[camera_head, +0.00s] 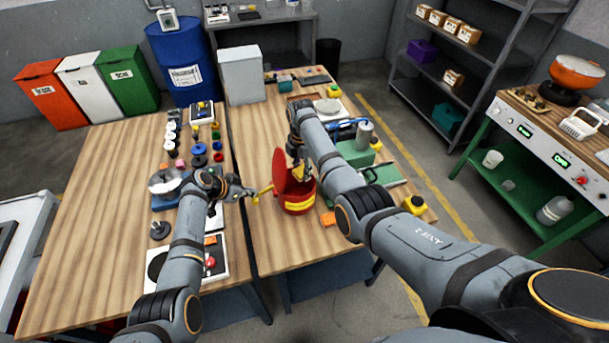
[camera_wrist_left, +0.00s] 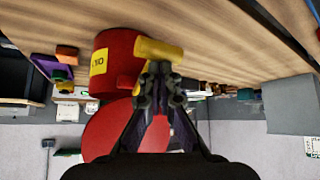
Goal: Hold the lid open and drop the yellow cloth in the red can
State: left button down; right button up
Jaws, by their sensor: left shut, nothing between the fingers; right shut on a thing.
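The red can (camera_head: 299,208) with a yellow label stands on the right-hand wooden table. Its round red lid (camera_head: 280,169) is raised, tilted up on the left side; it also shows in the left wrist view (camera_wrist_left: 108,132). A yellow bar (camera_head: 265,189) sticks out beside the lid. My left gripper (camera_head: 252,192) is shut and empty, with its fingertips close at the bar (camera_wrist_left: 158,50); I cannot tell whether they touch. My right gripper (camera_head: 298,164) is shut on the yellow cloth (camera_head: 300,174), above the can's opening. My right arm partly hides the cloth.
Left of the can, the left table carries a silver dish (camera_head: 165,181) and a panel with a red button (camera_head: 210,262). Right of the can are a green machine (camera_head: 357,153), an orange block (camera_head: 328,219) and a yellow-black block (camera_head: 415,205). Bare wood lies in front of the can.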

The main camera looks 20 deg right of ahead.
jog(key=shift+w, duration=0.35)
jog(key=shift+f, duration=0.15)
jog(key=shift+f, duration=0.75)
jog(key=o, duration=1.2)
jog(key=shift+o, duration=0.3)
jog(key=o, duration=0.4)
jog(key=shift+r, duration=0.15)
